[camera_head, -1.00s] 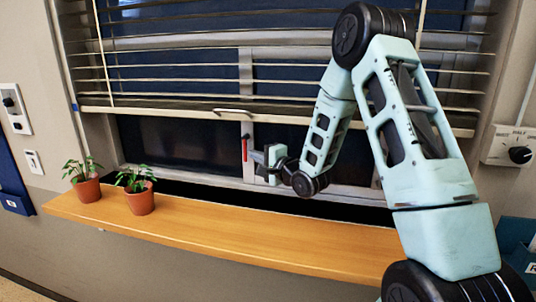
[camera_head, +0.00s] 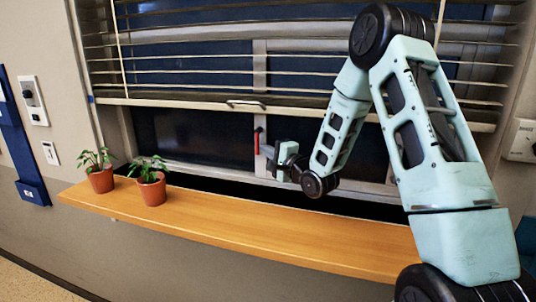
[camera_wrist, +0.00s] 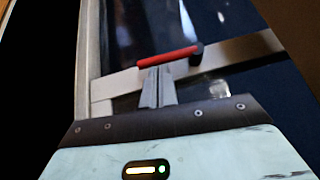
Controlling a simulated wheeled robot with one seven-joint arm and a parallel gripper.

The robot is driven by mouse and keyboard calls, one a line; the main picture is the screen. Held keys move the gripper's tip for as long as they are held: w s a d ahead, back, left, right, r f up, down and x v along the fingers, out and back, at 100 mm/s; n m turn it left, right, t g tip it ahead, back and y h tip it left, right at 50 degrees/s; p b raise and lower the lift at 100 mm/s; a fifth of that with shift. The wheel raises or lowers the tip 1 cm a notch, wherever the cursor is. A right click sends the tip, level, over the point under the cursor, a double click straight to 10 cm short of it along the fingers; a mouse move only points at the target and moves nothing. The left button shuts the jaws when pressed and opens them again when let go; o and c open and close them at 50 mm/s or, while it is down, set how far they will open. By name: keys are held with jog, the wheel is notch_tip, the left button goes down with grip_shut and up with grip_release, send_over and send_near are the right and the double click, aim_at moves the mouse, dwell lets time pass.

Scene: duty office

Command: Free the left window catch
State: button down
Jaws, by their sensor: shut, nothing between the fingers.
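The window catch has a red handle (camera_head: 257,143) standing upright on the pale middle upright of the window frame, below the blind. In the wrist view the red handle (camera_wrist: 168,57) lies across the frame with a dark end on its right. My gripper (camera_head: 266,151) is just right of the handle in the head view. In the wrist view my gripper (camera_wrist: 157,73) has its two fingers shut together with nothing between them. Their tips are right at the handle's edge; I cannot tell whether they touch it. No second catch shows.
Two potted plants (camera_head: 101,180) (camera_head: 151,189) stand at the left of the wooden sill (camera_head: 240,225). The sill's middle is clear. A slatted blind (camera_head: 190,101) hangs over the upper window, its bottom rail above my gripper. Wall switches (camera_head: 33,100) are at left.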

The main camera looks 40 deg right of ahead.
aim_at(257, 152)
jog(key=shift+f, duration=0.2)
jog(key=t+b, duration=0.1)
jog(key=b, duration=0.1)
jog(key=w+f+m+t+b, duration=0.1)
jog(key=b, duration=0.1)
jog(key=a+m+b, duration=0.1)
jog(key=b, duration=0.2)
jog(key=shift+w+f+t+h, duration=0.15)
jog(key=shift+f+t+h, duration=0.15)
jog(key=shift+t, duration=0.1)
jog(key=shift+w+a+r+m+t+h+b, duration=0.1)
jog(key=shift+w+a+m+t+h+b, duration=0.25)
jog(key=shift+m+t+b, duration=0.5)
jog(key=shift+g, duration=0.25)
jog(key=shift+w+a+r+b, duration=0.4)
jog(key=shift+w+a+b, duration=0.2)
jog(key=shift+w+b, duration=0.3)
jog(key=shift+w+a+r+b, duration=0.4)
jog(key=shift+w+a+b, duration=0.3)
jog(key=shift+b, duration=0.3)
jog(key=shift+w+r, duration=0.1)
jog(key=shift+w, duration=0.05)
